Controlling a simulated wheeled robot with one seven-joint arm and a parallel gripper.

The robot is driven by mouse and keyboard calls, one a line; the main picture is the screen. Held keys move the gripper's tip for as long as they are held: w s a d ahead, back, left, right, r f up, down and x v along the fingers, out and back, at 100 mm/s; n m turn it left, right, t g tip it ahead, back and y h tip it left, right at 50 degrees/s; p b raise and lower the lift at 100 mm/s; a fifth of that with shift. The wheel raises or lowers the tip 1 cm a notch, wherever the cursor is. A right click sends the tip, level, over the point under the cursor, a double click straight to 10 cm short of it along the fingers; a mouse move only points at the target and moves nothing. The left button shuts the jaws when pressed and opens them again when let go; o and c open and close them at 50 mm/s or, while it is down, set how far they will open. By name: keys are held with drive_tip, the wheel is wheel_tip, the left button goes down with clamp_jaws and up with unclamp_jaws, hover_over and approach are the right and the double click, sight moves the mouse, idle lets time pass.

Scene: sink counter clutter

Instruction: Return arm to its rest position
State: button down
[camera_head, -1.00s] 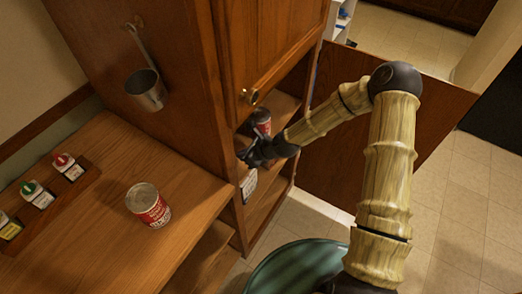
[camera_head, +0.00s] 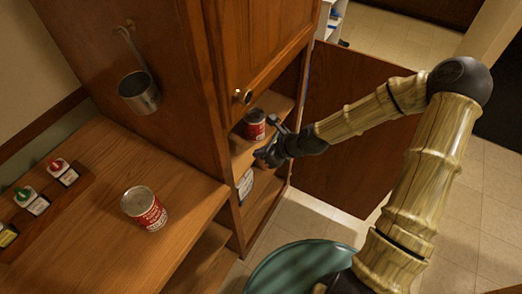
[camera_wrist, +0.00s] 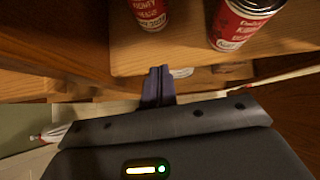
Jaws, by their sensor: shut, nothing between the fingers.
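My gripper (camera_head: 262,154) is at the open front of the wooden cabinet (camera_head: 180,95), just outside and below the shelf that holds a red can with a dark top. In the wrist view, my gripper's fingers (camera_wrist: 158,86) are together with nothing between them. The arm reaches in from the right, bent at the elbow. The red can (camera_head: 255,125) stands upright on the cabinet shelf, apart from the fingers; it also shows in the wrist view, where two red cans appear, one at the upper right (camera_wrist: 238,22) and one at the top centre (camera_wrist: 151,12).
Another red can (camera_head: 144,208) stands on the wooden counter (camera_head: 100,245). Small bottles (camera_head: 32,200) sit in a wooden rack at left. A metal cup (camera_head: 139,92) hangs on the cabinet side. The open cabinet door (camera_head: 345,150) stands behind my arm. Tiled floor lies to the right.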

drive_tip(key=s+d+r+n+h+p, duration=0.1)
drive_tip(key=s+d+r+n+h, duration=0.3)
drive_tip(key=d+n, duration=0.5)
drive_tip(key=s+d+r+n+g+h+p, duration=0.1)
drive_tip(key=s+d+r+n+h, duration=0.3)
drive_tip(key=s+d+r+n, duration=0.4)
wheel_tip(320, 180, up, 3)
drive_tip(key=d+n+p, duration=0.1)
drive_tip(key=d+n, duration=0.1)
drive_tip(key=n, duration=0.3)
drive_tip(key=shift+s+d+r+n, duration=0.15)
drive_tip(key=shift+s+r+n, duration=0.05)
drive_tip(key=shift+n, duration=0.1)
drive_tip(key=c, duration=2.1)
unclamp_jaws()
drive_tip(key=o, duration=0.7)
